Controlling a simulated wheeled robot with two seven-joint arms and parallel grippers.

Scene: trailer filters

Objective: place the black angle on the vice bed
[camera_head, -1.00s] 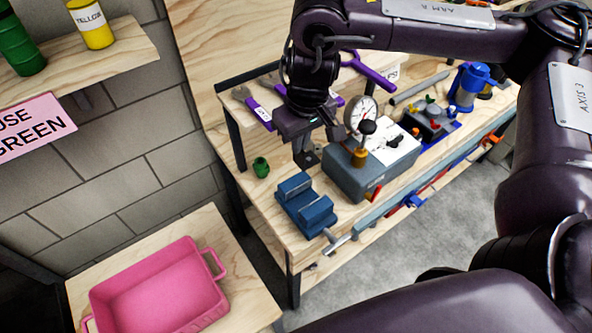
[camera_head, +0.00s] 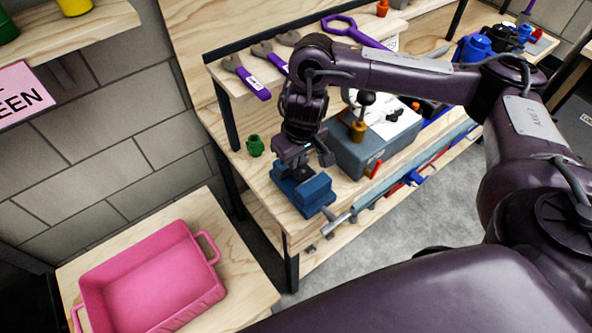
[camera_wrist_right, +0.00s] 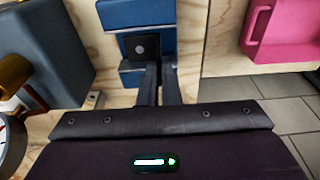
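The blue vice (camera_head: 312,192) stands on the workbench near its front left end; its jaws and bed also show in the wrist view (camera_wrist_right: 148,14). My right gripper (camera_head: 304,168) is right over the vice, pointing down. In the wrist view its two fingers (camera_wrist_right: 160,72) are close together, shut on the black angle (camera_wrist_right: 141,45). A dark plate of the angle with a round hole lies between the vice jaws, low at the bed. Whether it touches the bed, I cannot tell. In the head view the angle is mostly hidden by the gripper. My left gripper is not in view.
A grey box (camera_head: 368,152) with a yellow-and-black knob stands close beside the vice. A small green part (camera_head: 255,145) sits to the left. Wrenches (camera_head: 246,78) lie on the raised shelf behind. A pink tray (camera_head: 150,285) is on the lower left table.

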